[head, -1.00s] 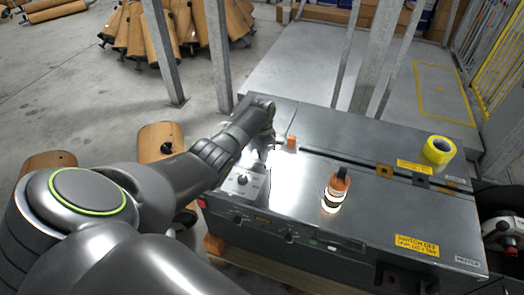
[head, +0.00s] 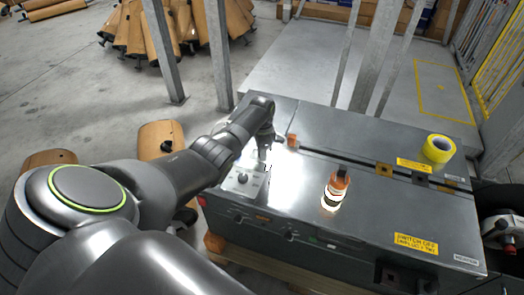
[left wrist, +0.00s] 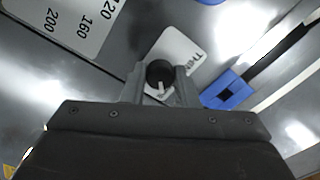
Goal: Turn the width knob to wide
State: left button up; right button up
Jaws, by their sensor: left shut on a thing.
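The width knob (left wrist: 159,74) is a small round dark knob with a white pointer mark, on a pale label plate (left wrist: 183,50) whose visible lettering appears to read "THIN". In the left wrist view the pointer mark faces the bottom of the picture, toward my gripper's body. My left gripper (left wrist: 158,84) is shut on this knob, one finger on each side of it. In the head view my left gripper (head: 264,154) comes down onto the machine's top (head: 315,165) at its left part and hides the knob. My right gripper is not in view.
A second dial (head: 243,179) sits nearer the front edge; its plate (left wrist: 78,22) shows 120, 160 and 200. An orange block (head: 291,140) is close to the gripper's right.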

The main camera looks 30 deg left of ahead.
pick_arm(q)
jog(key=o, duration=1)
jog(key=shift+r, duration=0.55)
notch_tip(320, 180, up, 16)
jog(key=shift+r+p, duration=0.2)
jog(key=shift+p, duration=0.55)
